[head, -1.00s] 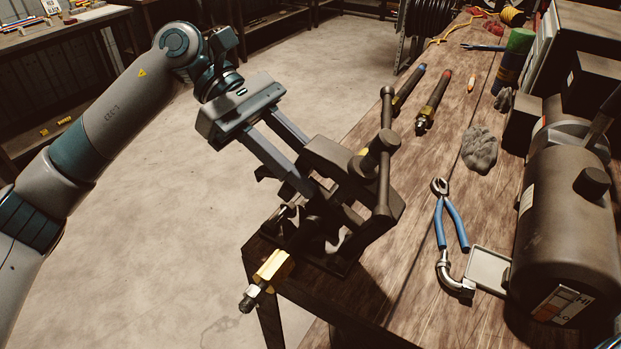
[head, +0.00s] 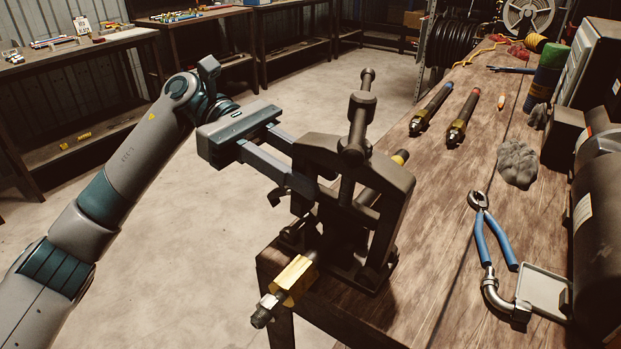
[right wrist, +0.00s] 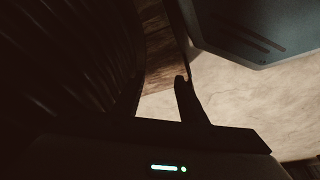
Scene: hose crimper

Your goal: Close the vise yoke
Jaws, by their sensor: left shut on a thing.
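The vise yoke (head: 350,155) is a dark metal frame with a screw and T-handle on top. It stands nearly upright over the vise base (head: 360,278) at the corner of the wooden bench. My left gripper (head: 290,188) reaches in from the left and is shut on the yoke's left side; the exact contact is partly hidden. A dark pipe with a brass fitting (head: 297,278) runs through the vise, its end sticking out toward me. In the right wrist view, a dark finger of my right gripper (right wrist: 188,100) shows; its opening is too dark to judge.
On the wooden bench (head: 440,220) lie blue-handled pliers (head: 490,235), a grey rag (head: 518,163) and two dark hoses with fittings (head: 432,110). A large dark cylinder (head: 600,215) stands at the right. Open floor (head: 215,235) lies left of the bench.

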